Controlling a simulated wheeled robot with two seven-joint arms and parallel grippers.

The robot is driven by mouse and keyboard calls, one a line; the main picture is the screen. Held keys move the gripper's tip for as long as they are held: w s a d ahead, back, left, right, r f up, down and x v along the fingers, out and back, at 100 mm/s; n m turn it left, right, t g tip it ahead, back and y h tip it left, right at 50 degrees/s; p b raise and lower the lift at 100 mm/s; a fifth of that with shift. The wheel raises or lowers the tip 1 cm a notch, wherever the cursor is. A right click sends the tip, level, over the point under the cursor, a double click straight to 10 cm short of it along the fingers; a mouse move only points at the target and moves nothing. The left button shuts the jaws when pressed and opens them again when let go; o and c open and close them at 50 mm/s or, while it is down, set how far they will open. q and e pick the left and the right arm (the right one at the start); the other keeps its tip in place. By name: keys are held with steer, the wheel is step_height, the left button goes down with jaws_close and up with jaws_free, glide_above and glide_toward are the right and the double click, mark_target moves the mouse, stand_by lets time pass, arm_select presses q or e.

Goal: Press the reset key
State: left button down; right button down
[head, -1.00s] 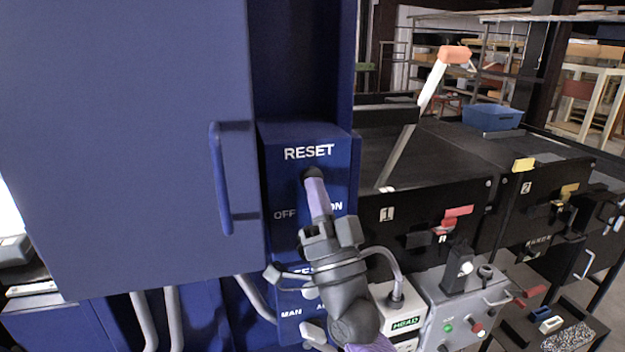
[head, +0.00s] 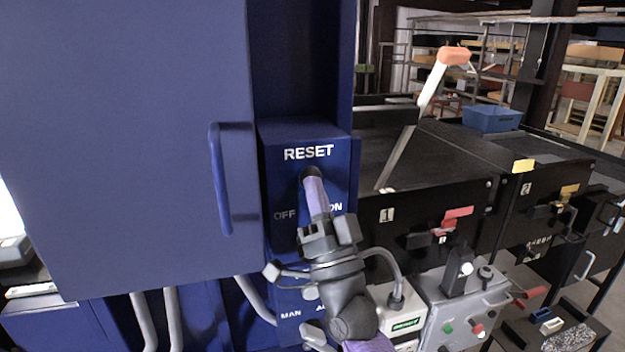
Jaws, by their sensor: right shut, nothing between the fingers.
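The blue control box (head: 285,175) carries the white word RESET (head: 308,152) near its top, with OFF and ON lettering lower down. My right gripper (head: 313,180) is shut and empty. Its fingertips reach up to the panel just under the RESET word, at a dark round spot between OFF and ON. The fingers cover most of the key or switch there, so I cannot tell whether it is turned or pressed in. My left gripper is not in view.
A large blue cabinet door (head: 130,140) with a vertical handle (head: 220,178) stands left of the box. Black conveyor sections (head: 440,160) lie to the right, with an orange-tipped lever (head: 453,56). A grey control box (head: 465,305) with knobs sits at lower right.

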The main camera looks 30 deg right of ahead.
steer(key=shift+s+a, duration=0.2)
steer(key=shift+s, duration=0.6)
steer(key=shift+p, duration=0.3)
steer(key=shift+s+a+p, duration=0.2)
steer(key=shift+s, duration=0.6)
steer(key=shift+s+a+p, duration=0.15)
steer(key=shift+s+p, duration=0.1)
steer(key=shift+s, duration=0.6)
steer(key=shift+s+a+p, duration=0.2)
steer(key=shift+s, duration=0.6)
